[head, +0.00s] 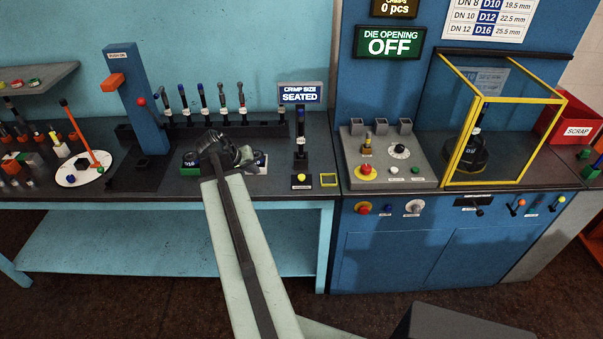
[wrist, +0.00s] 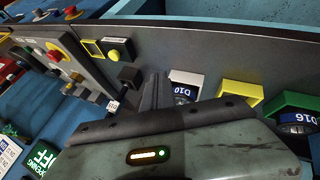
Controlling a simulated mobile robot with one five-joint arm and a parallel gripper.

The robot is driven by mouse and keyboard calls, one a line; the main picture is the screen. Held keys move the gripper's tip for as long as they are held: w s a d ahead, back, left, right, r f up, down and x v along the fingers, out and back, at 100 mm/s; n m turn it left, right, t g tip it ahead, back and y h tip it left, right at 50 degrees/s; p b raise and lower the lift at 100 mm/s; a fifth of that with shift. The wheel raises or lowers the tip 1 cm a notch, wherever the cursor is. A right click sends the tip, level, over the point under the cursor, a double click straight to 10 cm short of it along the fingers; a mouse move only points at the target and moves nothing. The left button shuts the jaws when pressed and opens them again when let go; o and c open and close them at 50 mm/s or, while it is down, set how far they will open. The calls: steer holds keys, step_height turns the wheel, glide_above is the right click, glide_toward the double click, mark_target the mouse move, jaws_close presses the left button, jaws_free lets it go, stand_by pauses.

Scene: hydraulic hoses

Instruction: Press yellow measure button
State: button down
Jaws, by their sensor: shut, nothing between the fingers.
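The yellow measure button (head: 301,178) sits on a small black box near the front edge of the bench, below the crimp size gauge (head: 301,147). In the wrist view the yellow button (wrist: 114,54) is at upper left, beyond and left of my fingertips. My gripper (head: 244,158) is shut and empty over the bench, left of the button and apart from it. Its narrow closed fingers also show in the wrist view (wrist: 155,88). The blue display (head: 300,93) above the gauge reads "CRIMP SIZE SEATED". A dark hose stands upright at the gauge.
Die blocks stand close under and beside my gripper: a white D10 block (wrist: 187,80), a yellow block (wrist: 240,94) and a green D16 block (wrist: 296,106). A yellow square frame (head: 328,180) lies right of the button. Several hoses stand in a rack (head: 215,132) behind.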

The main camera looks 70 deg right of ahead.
mark_target(300, 178)
steer(key=s+d+r+m+g+h+p, duration=0.1)
steer(key=s+d+r, duration=0.3)
steer(key=s+d, duration=0.6)
steer(key=s+m+g, duration=0.1)
steer(key=s, duration=0.2)
steer(key=shift+s+r+m, duration=0.15)
steer(key=shift+r+m, duration=0.15)
steer(key=shift+f, duration=0.15)
step_height(300, 178, down, 8)
steer(key=b, duration=0.8)
steer(key=shift+f, duration=0.25)
stand_by(0.4)
steer(key=shift+f+b, duration=0.45)
steer(key=shift+b, duration=0.2)
steer(key=shift+f+b, duration=0.45)
steer(key=shift+r, duration=0.1)
stand_by(0.5)
steer(key=shift+r+p, duration=0.8)
steer(key=shift+p, duration=0.1)
